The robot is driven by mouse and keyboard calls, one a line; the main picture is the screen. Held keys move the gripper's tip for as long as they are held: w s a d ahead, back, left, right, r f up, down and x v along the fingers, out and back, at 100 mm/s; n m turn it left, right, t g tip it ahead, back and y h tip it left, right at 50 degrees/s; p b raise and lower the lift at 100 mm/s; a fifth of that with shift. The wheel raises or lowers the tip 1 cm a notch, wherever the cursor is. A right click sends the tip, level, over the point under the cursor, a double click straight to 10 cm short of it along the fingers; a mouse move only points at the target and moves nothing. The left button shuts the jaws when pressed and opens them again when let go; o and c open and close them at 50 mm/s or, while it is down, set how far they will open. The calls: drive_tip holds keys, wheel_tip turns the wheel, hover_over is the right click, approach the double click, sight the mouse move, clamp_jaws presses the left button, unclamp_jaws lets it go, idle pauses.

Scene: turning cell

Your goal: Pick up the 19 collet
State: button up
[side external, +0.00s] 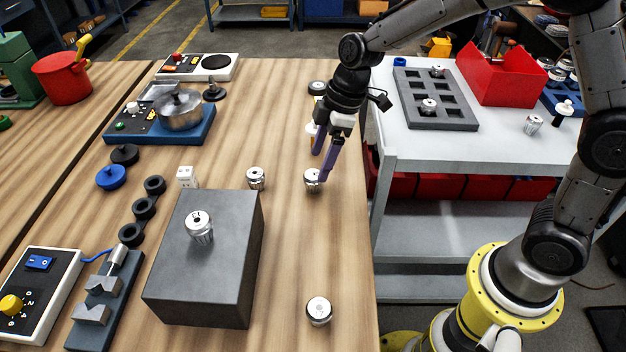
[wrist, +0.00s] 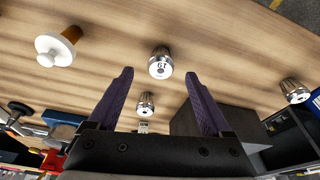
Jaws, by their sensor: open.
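My gripper (side external: 319,167) is open and empty, pointing down over the wooden table. A silver collet (side external: 312,180) stands upright at the fingertips in the side view. In the wrist view this collet (wrist: 160,63) shows between the two purple fingertips, with a gap on each side. Its white top carries a dark mark that looks like an upside-down 19, though it is small. Other collets stand on the table to its left (side external: 256,178), near the front (side external: 319,311), and on the grey block (side external: 199,228). The block collet's mark is not clearly readable; the other two tops are unreadable.
The grey block (side external: 190,285) stands left of my gripper. A white-flanged piece with a brown end (wrist: 55,47) stands close behind it. The cart at right holds a grey rack (side external: 459,105) with collets. Table right of the block is mostly clear.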

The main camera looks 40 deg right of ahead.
sight(315, 174)
drive_tip(key=x, duration=0.5)
drive_tip(key=shift+s+f, duration=0.1)
clamp_jaws()
idle(0.3)
